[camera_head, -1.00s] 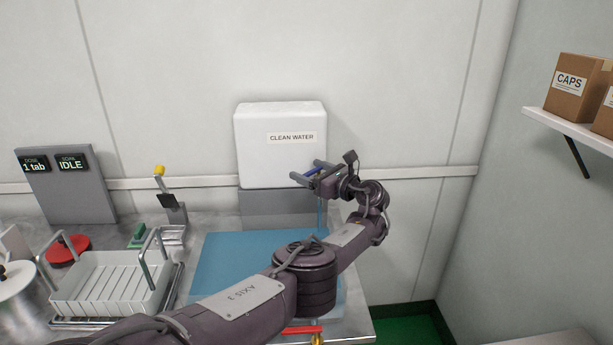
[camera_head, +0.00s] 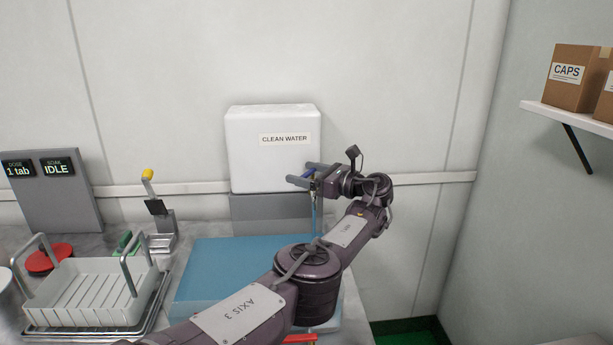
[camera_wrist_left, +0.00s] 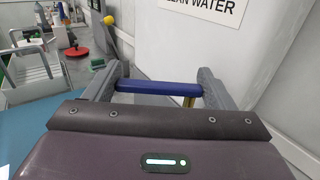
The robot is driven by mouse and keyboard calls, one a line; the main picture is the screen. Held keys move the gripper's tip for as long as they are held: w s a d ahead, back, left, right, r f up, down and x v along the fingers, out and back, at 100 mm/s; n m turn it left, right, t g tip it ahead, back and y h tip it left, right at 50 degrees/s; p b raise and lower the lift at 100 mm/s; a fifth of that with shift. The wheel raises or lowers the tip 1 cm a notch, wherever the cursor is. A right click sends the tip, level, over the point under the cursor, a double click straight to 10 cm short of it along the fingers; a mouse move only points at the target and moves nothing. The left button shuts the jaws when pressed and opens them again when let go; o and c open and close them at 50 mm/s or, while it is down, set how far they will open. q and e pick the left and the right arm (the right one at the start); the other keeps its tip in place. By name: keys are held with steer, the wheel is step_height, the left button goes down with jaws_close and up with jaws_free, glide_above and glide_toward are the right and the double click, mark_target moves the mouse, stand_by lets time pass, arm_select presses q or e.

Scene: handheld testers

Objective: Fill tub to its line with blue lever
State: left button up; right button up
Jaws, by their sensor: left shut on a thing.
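A white tank labelled CLEAN WATER (camera_head: 272,155) stands at the back of the counter. Its blue lever (camera_wrist_left: 158,88) spans between the two fingers of my left gripper (camera_head: 302,174) at the tank's lower right. My left gripper is shut on the lever, which also shows as a small blue piece in the head view (camera_head: 309,172). A thin blue streak (camera_head: 314,212) hangs below the lever, above the tub. The blue tub (camera_head: 215,265) sits in front of the tank. My left arm hides its front right part, and I cannot make out its line. My right gripper is out of view.
A white slotted basket with handles (camera_head: 88,295) stands left of the tub. Behind it are a yellow-knobbed dispenser (camera_head: 155,215), a red disc (camera_head: 45,258) and a panel reading 1 tab and IDLE (camera_head: 50,195). A shelf with boxes (camera_head: 578,115) is at right.

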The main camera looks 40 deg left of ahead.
arm_select(q)
steer(key=shift+f, duration=0.15)
steer(key=o, duration=1.4)
steer(key=shift+d, duration=0.1)
steer(key=shift+w+d, duration=0.15)
steer(key=shift+d, duration=1.1)
steer(key=shift+w+d, duration=0.2)
steer(key=shift+d, duration=1.05)
steer(key=shift+w+d, duration=0.15)
steer(key=shift+d, duration=1.1)
